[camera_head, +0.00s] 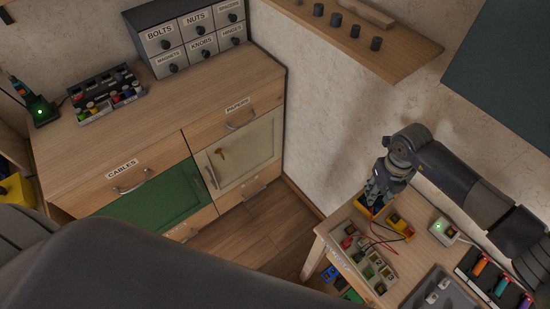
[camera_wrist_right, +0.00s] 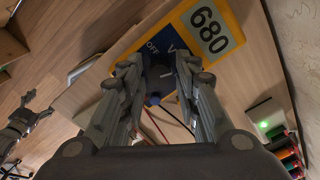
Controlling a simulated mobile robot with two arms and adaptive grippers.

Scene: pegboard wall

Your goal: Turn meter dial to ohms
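The meter has a yellow case with a display reading 680 (camera_wrist_right: 209,30) and a blue face marked OFF and V in the right wrist view. In the head view the yellow meter (camera_head: 399,226) lies on the right-hand bench, partly hidden by my gripper. My right gripper (camera_wrist_right: 160,70) is over the blue face, its fingers apart on either side of a dark blue part, likely the dial. The dial's pointer is hidden, and contact cannot be told. Red and black leads run from the meter. My left gripper (camera_wrist_right: 22,122) appears small at the wrist view's left edge.
A sectioned parts tray (camera_head: 363,262) stands beside the meter. A white box with a green light (camera_head: 444,231) and a rack of coloured items (camera_head: 495,280) are to the right. A pegboard shelf (camera_head: 365,40) overhangs behind. A cabinet (camera_head: 165,150) stands at left.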

